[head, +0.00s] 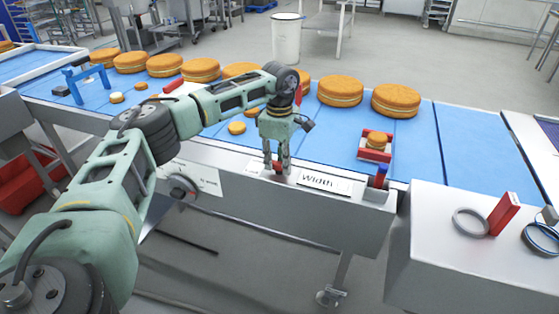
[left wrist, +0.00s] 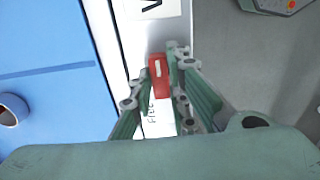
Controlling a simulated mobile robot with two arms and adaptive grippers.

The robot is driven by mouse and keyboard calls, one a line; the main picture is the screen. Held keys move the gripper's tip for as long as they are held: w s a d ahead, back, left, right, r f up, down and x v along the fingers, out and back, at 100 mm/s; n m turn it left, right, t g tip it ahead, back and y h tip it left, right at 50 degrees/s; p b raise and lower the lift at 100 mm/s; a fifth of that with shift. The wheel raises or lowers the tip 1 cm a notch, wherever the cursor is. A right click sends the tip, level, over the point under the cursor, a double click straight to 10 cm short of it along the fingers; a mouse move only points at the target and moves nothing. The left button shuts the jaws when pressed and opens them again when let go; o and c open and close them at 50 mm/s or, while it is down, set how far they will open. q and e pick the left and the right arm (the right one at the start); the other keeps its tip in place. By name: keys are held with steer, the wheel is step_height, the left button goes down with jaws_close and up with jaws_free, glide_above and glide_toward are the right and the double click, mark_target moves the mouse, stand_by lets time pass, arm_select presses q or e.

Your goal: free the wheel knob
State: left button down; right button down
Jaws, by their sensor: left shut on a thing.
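My left gripper (head: 277,163) points down at the front rail of the conveyor. It is shut on a small red piece (left wrist: 159,76) with a pale mark on it; in the head view only a bit of red shows between the fingers. In the left wrist view the red piece sits on the pale rail, beside a label (left wrist: 163,122) that seems to read "Free". A dark round wheel knob (head: 183,188) is on the rail's front face, to the left of the gripper and apart from it. My right gripper is not in view.
A "Width" label (head: 323,183) lies right of the gripper. Several round cakes (head: 341,91) stand along the blue belt (head: 470,140). A red holder with a small cake (head: 376,142) is on the belt. A metal box (head: 455,262) at right bears rings and a red block (head: 503,213).

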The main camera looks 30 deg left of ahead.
arm_select(q)
steer(key=shift+r+n, duration=0.1)
steer(key=shift+n, duration=0.5)
steer(key=n+p, duration=0.1)
steer(key=n, duration=0.2)
steer(key=shift+p, duration=0.3)
steer(key=n+p, duration=0.1)
steer(key=n, duration=0.3)
steer(key=n+p, duration=0.1)
steer(key=n, duration=0.4)
steer(key=shift+w+n+p, duration=0.1)
steer(key=shift+n+p, duration=0.55)
steer(key=shift+n, duration=1.65)
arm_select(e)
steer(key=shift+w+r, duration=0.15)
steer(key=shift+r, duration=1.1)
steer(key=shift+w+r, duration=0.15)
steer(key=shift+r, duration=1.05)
arm_select(q)
steer(key=c, duration=1.7)
jaws_free()
